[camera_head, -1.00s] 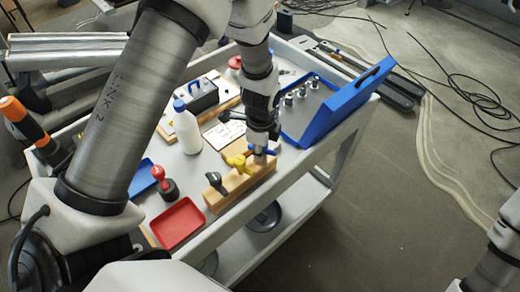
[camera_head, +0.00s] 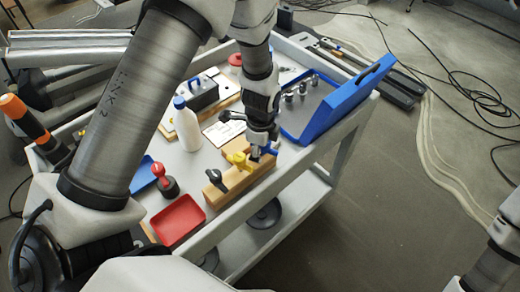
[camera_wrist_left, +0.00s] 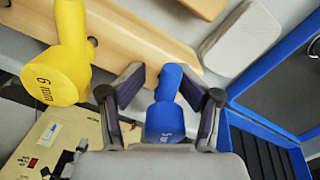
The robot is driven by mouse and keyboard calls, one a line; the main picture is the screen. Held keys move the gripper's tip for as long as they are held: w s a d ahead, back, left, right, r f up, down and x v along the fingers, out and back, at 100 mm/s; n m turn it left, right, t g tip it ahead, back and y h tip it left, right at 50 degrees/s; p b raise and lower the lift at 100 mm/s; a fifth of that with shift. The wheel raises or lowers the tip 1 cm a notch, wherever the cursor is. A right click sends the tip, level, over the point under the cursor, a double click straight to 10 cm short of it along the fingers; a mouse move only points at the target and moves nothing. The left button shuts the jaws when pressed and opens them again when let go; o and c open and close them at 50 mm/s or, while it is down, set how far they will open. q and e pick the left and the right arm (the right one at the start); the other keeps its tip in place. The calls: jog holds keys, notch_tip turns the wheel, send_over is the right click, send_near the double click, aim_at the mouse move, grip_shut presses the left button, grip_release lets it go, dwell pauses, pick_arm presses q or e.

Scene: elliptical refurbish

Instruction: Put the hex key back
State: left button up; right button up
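A wooden block (camera_head: 240,183) near the cart's front edge holds hex keys with T-shaped handles. The black-handled one (camera_head: 216,181) is at its left, the yellow one (camera_head: 240,161) in the middle, and the blue one (camera_head: 270,150) at its right end. In the left wrist view the blue handle (camera_wrist_left: 165,118) lies between the fingers of my left gripper (camera_wrist_left: 160,85), with narrow gaps at its sides. The yellow handle (camera_wrist_left: 58,55), marked 6 mm, is left of the fingers. My left gripper (camera_head: 261,145) hides where the blue key meets the block. My right gripper is out of view.
A white bottle (camera_head: 187,125) stands behind the block. A blue case with sockets (camera_head: 345,100) is close to the right. A red tray (camera_head: 179,220), a blue tray (camera_head: 144,176) and a red-topped item (camera_head: 166,181) are at the left.

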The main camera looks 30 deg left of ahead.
pick_arm(q)
jog(key=shift+w+r, duration=0.1)
dwell(0.4)
notch_tip(320, 180, up, 12)
jog(key=shift+d+r, duration=0.1)
dwell(0.6)
